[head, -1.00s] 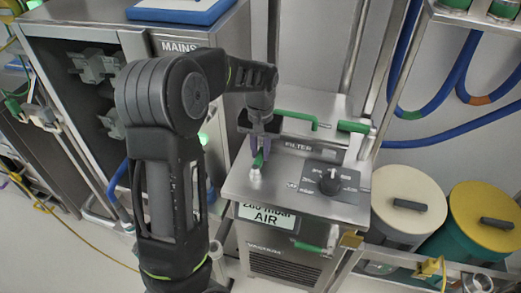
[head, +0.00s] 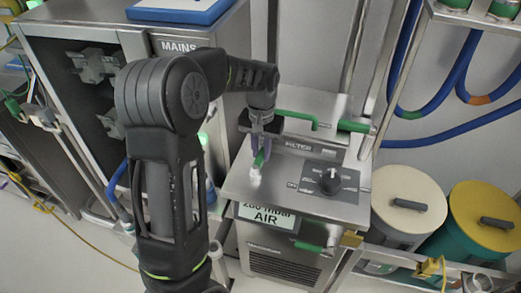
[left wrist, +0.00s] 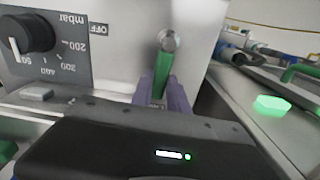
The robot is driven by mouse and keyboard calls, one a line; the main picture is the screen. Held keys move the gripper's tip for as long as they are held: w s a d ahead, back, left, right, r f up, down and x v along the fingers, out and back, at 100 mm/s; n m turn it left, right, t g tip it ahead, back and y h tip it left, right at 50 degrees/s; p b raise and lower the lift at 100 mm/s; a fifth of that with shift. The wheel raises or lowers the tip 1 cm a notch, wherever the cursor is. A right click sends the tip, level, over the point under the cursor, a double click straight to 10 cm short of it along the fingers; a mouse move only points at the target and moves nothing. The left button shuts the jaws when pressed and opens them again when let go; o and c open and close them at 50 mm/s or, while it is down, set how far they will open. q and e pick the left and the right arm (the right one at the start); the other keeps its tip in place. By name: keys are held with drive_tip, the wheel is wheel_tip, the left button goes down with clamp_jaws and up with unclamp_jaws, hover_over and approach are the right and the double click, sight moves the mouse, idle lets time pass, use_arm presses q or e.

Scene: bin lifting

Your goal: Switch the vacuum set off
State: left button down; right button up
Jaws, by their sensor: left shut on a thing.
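The vacuum set (head: 335,210) is a steel cabinet with a FILTER label and an AIR plate on top and front. A small green-handled switch lever (head: 261,160) stands at the left of its top panel. My left gripper (head: 262,148) is over that panel, its purple fingers shut on the green handle. The left wrist view shows the green handle (left wrist: 162,72) between the purple fingers (left wrist: 165,95), with its round metal base above. An OFF label (left wrist: 100,29) is beside the base. My right gripper is out of view.
A black dial (head: 329,182) with an mbar scale is right of the lever. A green bar handle (head: 297,117) crosses behind the gripper. A MAINS cabinet (head: 180,45) stands at the left. Lidded bins (head: 408,200) stand at the right, below blue hoses (head: 450,128).

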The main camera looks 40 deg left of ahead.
use_arm(q)
drive_tip(key=d+m, duration=0.1)
drive_tip(key=m, duration=0.1)
drive_tip(key=d+m, duration=0.1)
drive_tip(key=m, duration=0.2)
drive_tip(key=shift+w+d+b, duration=0.1)
drive_tip(key=shift+d+b, duration=0.05)
drive_tip(key=shift+b, duration=0.25)
drive_tip(key=m, duration=0.1)
drive_tip(key=d+m, duration=0.1)
drive_tip(key=m, duration=0.1)
drive_tip(key=shift+s+d+m, duration=0.25)
drive_tip(key=shift+d+m, duration=0.05)
drive_tip(key=m, duration=0.1)
drive_tip(key=s+d+m, duration=0.1)
drive_tip(key=m, duration=0.2)
drive_tip(key=shift+s+d+m+b, duration=0.15)
drive_tip(key=shift+d+m+b, duration=0.15)
drive_tip(key=shift+s+d+m, duration=0.25)
drive_tip(key=shift+s+m, duration=0.2)
drive_tip(key=shift+m, duration=0.6)
drive_tip(key=shift+s+d+m, duration=0.2)
drive_tip(key=shift+s+m, duration=0.2)
drive_tip(key=shift+m, duration=0.65)
drive_tip(key=c, duration=1.3)
unclamp_jaws()
drive_tip(key=shift+r+b, duration=0.3)
drive_tip(key=shift+r, duration=3.65)
drive_tip(key=shift+s, duration=0.1)
